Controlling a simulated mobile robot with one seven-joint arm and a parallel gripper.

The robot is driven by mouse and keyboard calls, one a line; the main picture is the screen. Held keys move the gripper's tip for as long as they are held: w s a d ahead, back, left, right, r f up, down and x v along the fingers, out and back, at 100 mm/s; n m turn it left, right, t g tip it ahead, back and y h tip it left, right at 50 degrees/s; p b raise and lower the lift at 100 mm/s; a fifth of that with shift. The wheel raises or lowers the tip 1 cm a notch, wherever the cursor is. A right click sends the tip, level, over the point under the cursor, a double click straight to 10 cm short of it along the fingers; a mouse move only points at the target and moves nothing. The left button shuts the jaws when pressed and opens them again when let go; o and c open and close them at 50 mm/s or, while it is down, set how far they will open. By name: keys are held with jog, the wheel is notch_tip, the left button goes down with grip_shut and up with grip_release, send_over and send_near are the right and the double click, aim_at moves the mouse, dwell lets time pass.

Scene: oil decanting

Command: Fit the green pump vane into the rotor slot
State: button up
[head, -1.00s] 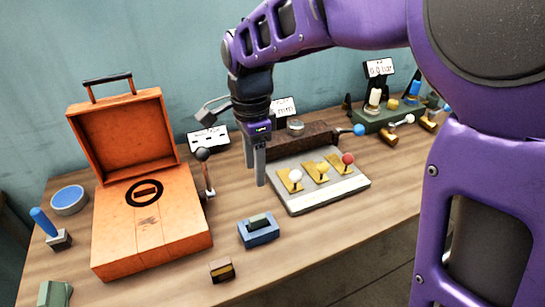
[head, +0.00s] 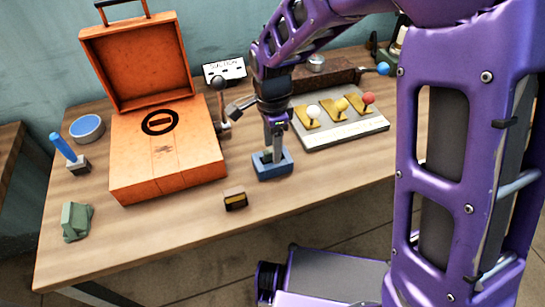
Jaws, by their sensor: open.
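The green pump vane sits in a small blue holder (head: 274,171) at the table's front middle. My fingers now largely hide the vane. My gripper (head: 274,150) points down at the holder, its jaws open and its fingertips right at the vane; I cannot tell whether they touch it. The rotor (head: 147,121) shows as a black ring with a dark slot across it on top of the open orange case (head: 165,165), left of my gripper. The slot looks clear.
A small dark block with a yellow face (head: 235,200) lies in front of the holder. A lever panel (head: 340,122) stands close on the right. A black-knobbed lever (head: 221,98) rises beside the case. A green block (head: 75,220) and blue-handled tool (head: 64,147) are at left.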

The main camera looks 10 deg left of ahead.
jog(key=shift+f, duration=0.15)
grip_shut()
dwell(0.4)
